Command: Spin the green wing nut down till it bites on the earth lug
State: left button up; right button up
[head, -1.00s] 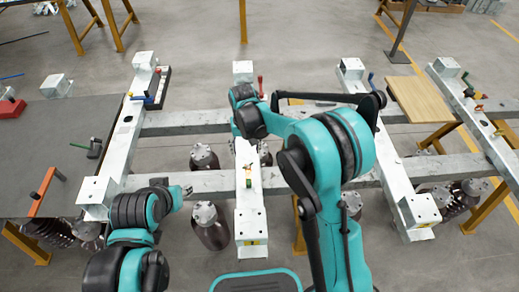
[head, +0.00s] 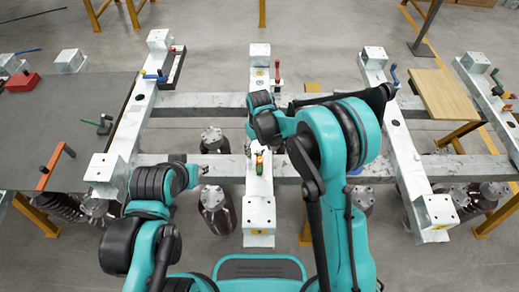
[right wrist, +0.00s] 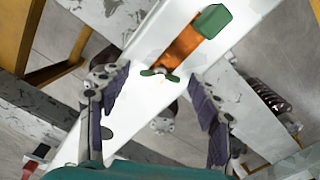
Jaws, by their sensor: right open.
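The green wing nut (right wrist: 158,72) sits at the near end of a copper-coloured strip (right wrist: 182,45), which looks like the earth lug, on a white beam. A dark green block (right wrist: 213,20) caps the strip's other end. My right gripper (right wrist: 157,88) is open and empty, its fingers apart on either side of the wing nut and not touching it. In the head view a small orange and green piece (head: 260,160) shows on the middle beam below my right wrist; the nut itself is too small to tell there. My left gripper (head: 204,171) is beside that beam, its jaws unclear.
White beams cross grey rails (head: 210,104). A red-handled tool (head: 277,70) stands on the middle beam's far part. A dark table (head: 70,115) holds an orange-handled tool (head: 50,172) at left. A wooden board (head: 446,93) lies at right. Dark cylinders (head: 215,210) stand below.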

jog(key=c, duration=1.2)
jog(key=shift+o, duration=0.2)
jog(key=shift+m, duration=0.3)
jog(key=m, duration=0.6)
jog(key=shift+b, duration=0.3)
jog(key=m, duration=0.4)
jog(key=shift+m, duration=1.8)
